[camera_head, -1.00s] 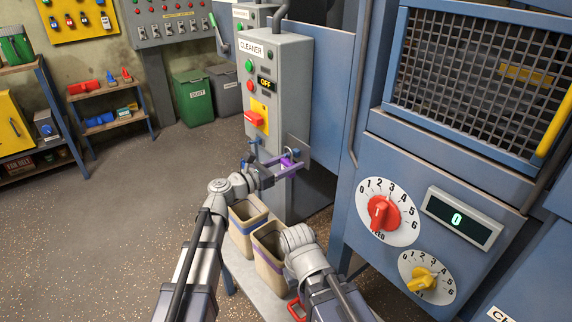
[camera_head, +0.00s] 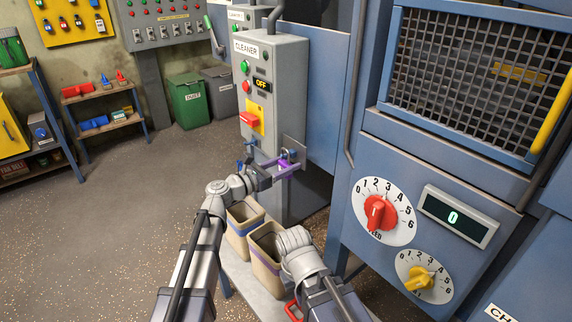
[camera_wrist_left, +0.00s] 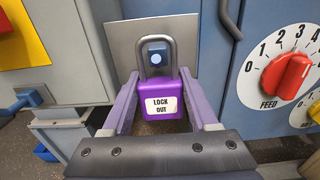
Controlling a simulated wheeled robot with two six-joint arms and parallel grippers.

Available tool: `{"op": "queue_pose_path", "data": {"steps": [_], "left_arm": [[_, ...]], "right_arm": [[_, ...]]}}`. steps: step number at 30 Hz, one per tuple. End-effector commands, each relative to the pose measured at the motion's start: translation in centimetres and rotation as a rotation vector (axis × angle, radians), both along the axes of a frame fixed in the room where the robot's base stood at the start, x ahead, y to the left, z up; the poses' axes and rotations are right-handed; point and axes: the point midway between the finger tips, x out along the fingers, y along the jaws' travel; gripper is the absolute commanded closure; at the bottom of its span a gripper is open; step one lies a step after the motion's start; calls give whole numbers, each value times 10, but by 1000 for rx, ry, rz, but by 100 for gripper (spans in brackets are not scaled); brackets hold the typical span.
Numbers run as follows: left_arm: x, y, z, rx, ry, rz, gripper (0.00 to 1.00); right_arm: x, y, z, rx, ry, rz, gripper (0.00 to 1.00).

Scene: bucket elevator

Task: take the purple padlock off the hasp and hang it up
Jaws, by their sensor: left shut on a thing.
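The purple padlock (camera_head: 284,166) is in my left gripper (camera_head: 276,171) beside the cleaner cabinet. In the left wrist view the padlock (camera_wrist_left: 163,100) is upright, with a "LOCK OUT" label and its grey shackle on top. The two fingers close on its sides. A blue-ended peg (camera_wrist_left: 156,58) on a grey plate (camera_wrist_left: 123,38) shows inside the shackle loop; whether the shackle rests on it I cannot tell. A blue fitting (camera_head: 250,146), possibly the hasp, is on the cabinet's lower front. My right arm reaches in at the bottom; its gripper is hidden.
The grey cleaner cabinet (camera_head: 285,95) stands left of the plate. Two beige bins (camera_head: 237,236) stand below my left gripper. A blue machine with a red feed dial (camera_head: 379,213) is to the right. Open floor lies at the left.

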Motion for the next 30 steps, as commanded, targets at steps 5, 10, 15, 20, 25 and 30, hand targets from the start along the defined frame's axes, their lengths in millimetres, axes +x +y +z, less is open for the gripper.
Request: {"op": "queue_pose_path", "data": {"steps": [5,10,15,20,25,30], "left_arm": [[1,-2,-7,7,-1,-2,100],[1,-2,-11,8,-2,-3,100],[1,-2,-12,9,-2,-3,100],[1,-2,-12,9,-2,-3,100],[1,-3,-12,9,-2,-4,36],[0,-3,-12,9,-2,-5,17]], "right_arm": [[0,0,-6,0,0,0,100],[0,0,-10,0,0,0,100],[0,0,-11,0,0,0,100],[0,0,-10,0,0,0,100],[0,0,-10,0,0,0,100],[0,0,-10,0,0,0,100]]}}
